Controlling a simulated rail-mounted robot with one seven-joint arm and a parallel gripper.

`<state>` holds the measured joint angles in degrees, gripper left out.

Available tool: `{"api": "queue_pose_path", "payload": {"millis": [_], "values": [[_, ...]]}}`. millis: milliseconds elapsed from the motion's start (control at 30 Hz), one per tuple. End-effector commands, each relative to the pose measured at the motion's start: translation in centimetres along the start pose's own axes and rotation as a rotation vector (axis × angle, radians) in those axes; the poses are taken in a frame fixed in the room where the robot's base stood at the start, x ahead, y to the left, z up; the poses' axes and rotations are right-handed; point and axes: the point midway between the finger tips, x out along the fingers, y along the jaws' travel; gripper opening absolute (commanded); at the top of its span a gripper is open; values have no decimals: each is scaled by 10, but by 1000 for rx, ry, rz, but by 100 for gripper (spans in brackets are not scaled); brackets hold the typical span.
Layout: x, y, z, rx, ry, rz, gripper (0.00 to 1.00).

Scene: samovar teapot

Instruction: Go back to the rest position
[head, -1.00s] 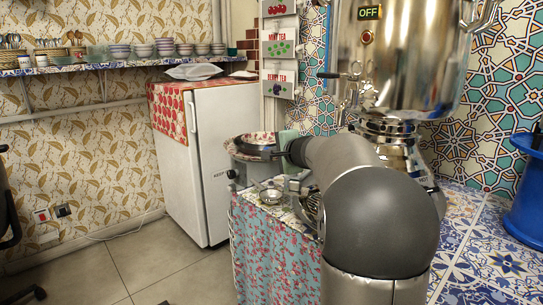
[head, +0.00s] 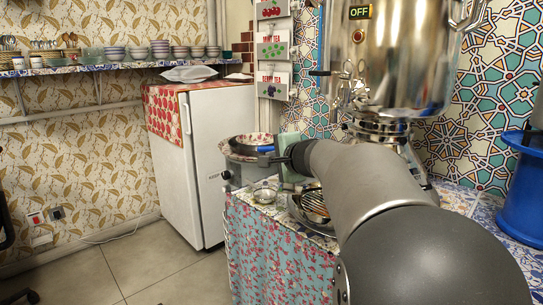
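My gripper (head: 268,159) is at the far end of my arm, above the cloth-covered table (head: 278,250). It points left, in front of a bowl with a patterned rim (head: 250,138). It is small and dark here, and I cannot tell whether its fingers are open or shut. I see nothing clearly held in it. My arm runs from the lower right toward the middle and hides part of the counter. The large steel samovar (head: 405,60) with an "OFF" sign stands behind my arm, apart from the gripper.
A glass bowl (head: 266,191) and a metal dish (head: 313,207) stand on the table near my arm. A white fridge (head: 210,165) is to the left, a blue tub (head: 519,200) at the right. A shelf with dishes (head: 110,67) lines the wall.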

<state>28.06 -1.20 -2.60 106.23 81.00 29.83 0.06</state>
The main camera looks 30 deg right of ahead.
Motion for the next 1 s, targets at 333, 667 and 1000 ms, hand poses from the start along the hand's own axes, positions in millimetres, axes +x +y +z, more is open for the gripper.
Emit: {"api": "queue_pose_path", "payload": {"millis": [333,667,1000], "values": [[-44,-2,15,-1,1,0,0],[-54,-11,49,-87,-77,73,0],[-141,9,188,-612,-514,472,0]]}}
